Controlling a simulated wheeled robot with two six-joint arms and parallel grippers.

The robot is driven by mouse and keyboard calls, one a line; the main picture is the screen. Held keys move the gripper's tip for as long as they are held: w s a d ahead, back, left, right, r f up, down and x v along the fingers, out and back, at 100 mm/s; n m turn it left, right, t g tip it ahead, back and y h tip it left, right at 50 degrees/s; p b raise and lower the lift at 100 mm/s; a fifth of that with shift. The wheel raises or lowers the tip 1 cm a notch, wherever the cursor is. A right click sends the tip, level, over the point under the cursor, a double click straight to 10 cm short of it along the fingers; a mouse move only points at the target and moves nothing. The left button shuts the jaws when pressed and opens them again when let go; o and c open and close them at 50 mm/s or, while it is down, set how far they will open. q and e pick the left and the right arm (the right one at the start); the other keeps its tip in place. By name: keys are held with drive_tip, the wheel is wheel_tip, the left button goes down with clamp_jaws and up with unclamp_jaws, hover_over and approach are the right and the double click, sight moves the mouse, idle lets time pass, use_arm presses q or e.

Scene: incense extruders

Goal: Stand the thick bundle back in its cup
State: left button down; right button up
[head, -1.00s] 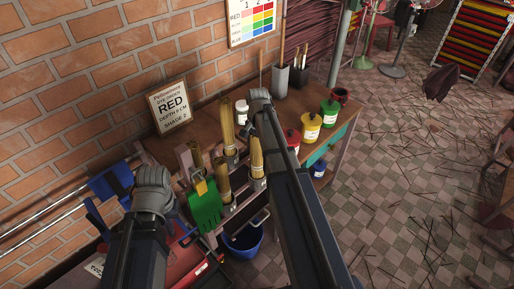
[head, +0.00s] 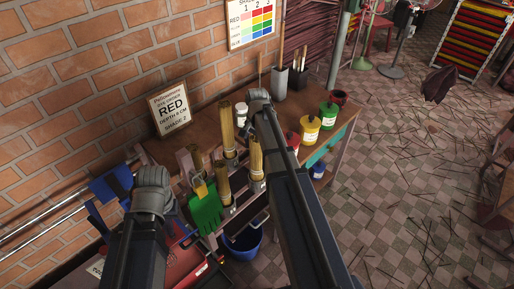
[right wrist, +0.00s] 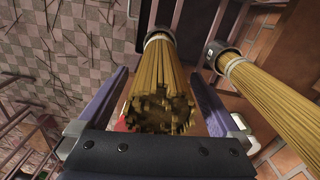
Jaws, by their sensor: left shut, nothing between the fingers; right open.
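I cannot tell from the head view which is the thick one. In the right wrist view my right gripper (right wrist: 160,78) is open, its fingers on either side of a thick bundle (right wrist: 160,100) whose cut end faces the camera. A ringed cup (right wrist: 160,37) surrounds its far end. My left gripper is hidden behind my left arm.
A second bundle (right wrist: 270,100) in a cup stands close to the right finger. Yellow (head: 310,130) and green (head: 328,115) pots stand along the bench. A green scoop-like piece (head: 206,212) is in front, with a blue bucket (head: 243,243) below. The brick wall bounds the left.

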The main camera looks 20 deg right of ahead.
drive_tip(key=shift+r+p, duration=2.85)
drive_tip(key=shift+r, duration=0.35)
